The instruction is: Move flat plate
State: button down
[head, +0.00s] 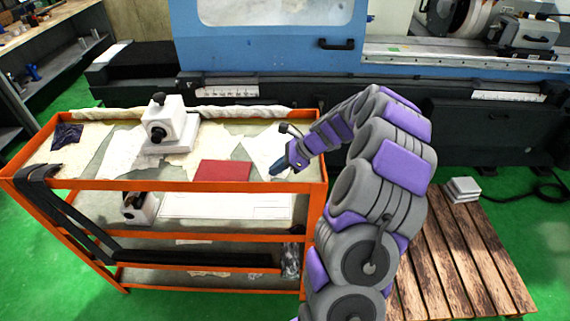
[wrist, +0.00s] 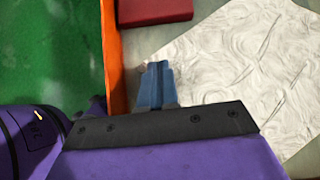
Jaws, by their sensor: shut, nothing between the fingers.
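A red flat plate (head: 222,170) lies on the top shelf of the orange cart (head: 170,186), near its front edge. Part of the red plate (wrist: 154,10) also shows at the top of the wrist view. My gripper (head: 277,170) is over the right end of the cart's top shelf, to the right of the plate and apart from it. In the wrist view my gripper's blue fingers (wrist: 155,84) are together with nothing between them, above a crumpled white cloth (wrist: 250,70).
A white block-shaped device (head: 170,135) stands on the shelf left of the plate. White cloths and a dark purple cloth (head: 67,136) lie around. The blue grinder (head: 265,55) stands behind.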

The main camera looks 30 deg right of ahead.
aim_at(230, 175)
jog(key=w+a, duration=0.1)
jog(key=a, duration=0.1)
jog(key=a+b, duration=0.1)
jog(key=a, duration=0.1)
jog(key=w+a, duration=0.1)
jog(key=a, duration=0.1)
jog(key=shift+w+a+f, duration=0.15)
jog(key=shift+w+f, duration=0.15)
jog(key=shift+w, duration=0.05)
jog(key=shift+d, duration=0.95)
jog(key=w+a+p, duration=0.1)
jog(key=a, duration=0.1)
jog(key=w+a+p, duration=0.1)
jog(key=a+p, duration=0.1)
jog(key=w+a+p, duration=0.1)
jog(key=a+p, duration=0.1)
jog(key=shift+w+a+r, duration=0.15)
jog(key=shift+a+r, duration=0.1)
jog(key=shift+a, duration=0.1)
jog(key=w+a+p, duration=0.2)
jog(key=w+a, duration=0.1)
jog(key=a, duration=0.1)
jog(key=w+a+p, duration=0.3)
jog(key=a, duration=0.2)
jog(key=w+a+p, duration=0.2)
jog(key=w+a, duration=0.1)
jog(key=a, duration=0.2)
jog(key=shift+w+f+p, duration=0.3)
jog(key=shift+f, duration=0.05)
jog(key=shift+d, duration=0.15)
